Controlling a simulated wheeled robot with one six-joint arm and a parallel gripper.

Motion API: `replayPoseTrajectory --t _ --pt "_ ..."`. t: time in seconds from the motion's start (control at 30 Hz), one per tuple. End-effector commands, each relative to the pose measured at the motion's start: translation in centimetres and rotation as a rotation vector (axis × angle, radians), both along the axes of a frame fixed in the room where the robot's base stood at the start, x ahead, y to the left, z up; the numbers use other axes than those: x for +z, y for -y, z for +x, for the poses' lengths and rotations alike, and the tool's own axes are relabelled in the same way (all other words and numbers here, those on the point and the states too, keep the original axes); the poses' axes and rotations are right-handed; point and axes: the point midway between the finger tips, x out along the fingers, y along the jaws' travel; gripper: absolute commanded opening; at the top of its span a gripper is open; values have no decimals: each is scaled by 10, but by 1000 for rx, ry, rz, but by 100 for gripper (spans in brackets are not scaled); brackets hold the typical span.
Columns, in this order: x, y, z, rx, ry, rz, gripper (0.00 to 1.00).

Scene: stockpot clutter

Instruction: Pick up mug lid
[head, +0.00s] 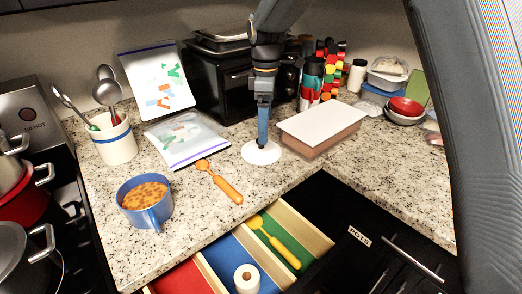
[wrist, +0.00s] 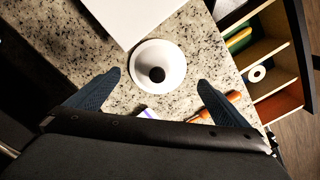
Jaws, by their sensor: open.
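The mug lid (head: 261,154) is a white round disc lying on the speckled granite counter, left of a pinkish box. In the wrist view the lid (wrist: 172,82) shows a dark round spot at its middle. My gripper (head: 263,140) points straight down over the lid in the head view, and its fingers hide part of it. In the wrist view my gripper (wrist: 160,77) is open, with blue fingers apart on either side of the lid and nothing held. I cannot tell whether the fingertips touch the lid.
A box with a white top (head: 322,128) sits close right of the lid. An orange spoon (head: 219,182), a blue mug of soup (head: 145,203) and a zip bag (head: 186,139) lie to the left. An open drawer (head: 275,246) is below the counter edge.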

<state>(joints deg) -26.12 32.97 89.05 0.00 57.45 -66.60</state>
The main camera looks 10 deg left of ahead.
Motion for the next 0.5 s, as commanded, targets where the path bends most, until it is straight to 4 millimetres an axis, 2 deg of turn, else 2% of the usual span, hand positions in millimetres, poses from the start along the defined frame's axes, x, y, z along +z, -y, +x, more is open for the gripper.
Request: replayPoseTrajectory --t 0.03,0.13,0.5 --pt "0 -8 2 32 -4 -2 100" --pt "-2 -15 3 69 -10 -5 100" --pt "-37 -14 2 73 -12 -6 100"
